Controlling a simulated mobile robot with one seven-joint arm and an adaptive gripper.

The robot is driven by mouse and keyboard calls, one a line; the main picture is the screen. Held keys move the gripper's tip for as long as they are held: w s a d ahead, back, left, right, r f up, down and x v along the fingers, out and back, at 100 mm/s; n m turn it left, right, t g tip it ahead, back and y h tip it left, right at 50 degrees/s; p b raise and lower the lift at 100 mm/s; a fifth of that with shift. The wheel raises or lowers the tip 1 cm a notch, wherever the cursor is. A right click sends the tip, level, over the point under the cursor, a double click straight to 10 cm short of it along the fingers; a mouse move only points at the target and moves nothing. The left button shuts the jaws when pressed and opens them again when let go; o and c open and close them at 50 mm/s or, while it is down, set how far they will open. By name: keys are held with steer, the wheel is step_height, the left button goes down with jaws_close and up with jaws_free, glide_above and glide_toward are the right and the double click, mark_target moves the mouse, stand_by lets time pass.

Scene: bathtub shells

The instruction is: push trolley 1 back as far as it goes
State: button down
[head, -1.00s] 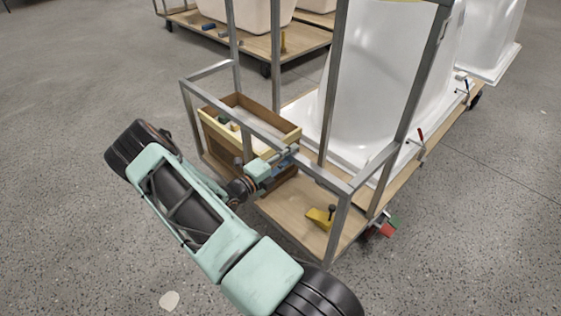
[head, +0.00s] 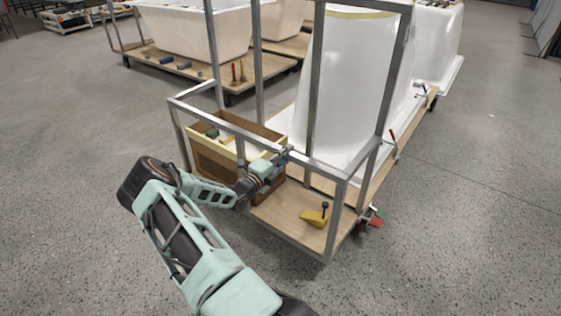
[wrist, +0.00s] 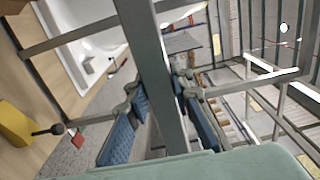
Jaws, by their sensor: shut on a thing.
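A trolley (head: 268,208) with a grey metal frame and wooden deck stands in front of me in the head view. No number shows on it. My gripper (wrist: 160,108) is shut on a grey metal bar (wrist: 158,62) of its frame, with blue pads on either side. In the head view my gripper (head: 283,160) is at the near top rail (head: 235,128), by the wooden box. A white bathtub shell (head: 355,90) stands upright on the deck. The far end of the trolley is partly hidden behind the shell.
A wooden box (head: 212,165) and a yellow wedge (head: 313,218) with a black knob sit on the deck. Another trolley (head: 180,72) with a pale tub (head: 195,30) stands behind, left. Another white shell (head: 435,50) is farther back. Bare floor (head: 475,190) lies to the right.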

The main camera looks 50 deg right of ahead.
steer(key=shift+d, duration=0.55)
steer(key=shift+d+r, duration=0.1)
steer(key=shift+r, duration=0.05)
steer(key=c, duration=1.7)
jaws_free()
steer(key=shift+d, duration=0.15)
steer(key=a, duration=0.8)
steer(key=s+a, duration=0.1)
steer(key=a, duration=0.3)
